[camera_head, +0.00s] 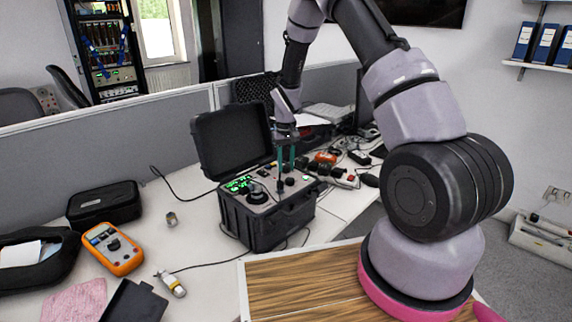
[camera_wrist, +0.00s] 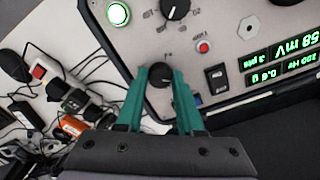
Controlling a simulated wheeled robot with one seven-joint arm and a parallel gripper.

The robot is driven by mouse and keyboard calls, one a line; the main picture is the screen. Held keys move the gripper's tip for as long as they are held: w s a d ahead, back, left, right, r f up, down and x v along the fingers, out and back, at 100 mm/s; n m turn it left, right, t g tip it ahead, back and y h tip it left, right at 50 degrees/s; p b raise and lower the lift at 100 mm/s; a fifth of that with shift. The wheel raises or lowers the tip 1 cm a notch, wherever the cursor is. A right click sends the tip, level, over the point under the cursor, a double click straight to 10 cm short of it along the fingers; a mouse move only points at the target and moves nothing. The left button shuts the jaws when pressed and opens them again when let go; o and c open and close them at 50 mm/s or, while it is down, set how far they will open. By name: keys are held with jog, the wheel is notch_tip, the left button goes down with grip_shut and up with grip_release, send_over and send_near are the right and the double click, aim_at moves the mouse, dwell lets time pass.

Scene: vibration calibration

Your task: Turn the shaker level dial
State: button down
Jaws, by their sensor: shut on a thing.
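The shaker unit (camera_head: 256,225) is a black case with its lid open, standing on the white desk. Its grey panel (camera_wrist: 225,30) carries lit green displays, knobs and buttons. My gripper (camera_head: 285,172) reaches down to the panel from above. In the wrist view its green fingers (camera_wrist: 161,90) are on both sides of a small black dial (camera_wrist: 160,76) near the panel's edge, shut on it. A larger black knob (camera_wrist: 175,8) sits above it. I cannot read the small print by the dial.
An orange multimeter (camera_head: 113,248), a black pouch (camera_head: 104,204) and a small metal cylinder (camera_head: 171,219) lie left of the case. Cables, plugs and a power strip (camera_wrist: 55,85) crowd its other side. The open lid (camera_head: 232,138) stands behind the panel.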

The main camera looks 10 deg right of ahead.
aim_at(286, 166)
jog(key=m, duration=0.5)
jog(key=shift+m, duration=0.3)
jog(key=m, duration=0.5)
dwell(0.4)
jog(key=c, duration=0.5)
grip_release()
notch_tip(286, 166, up, 11)
jog(key=shift+f, duration=0.1)
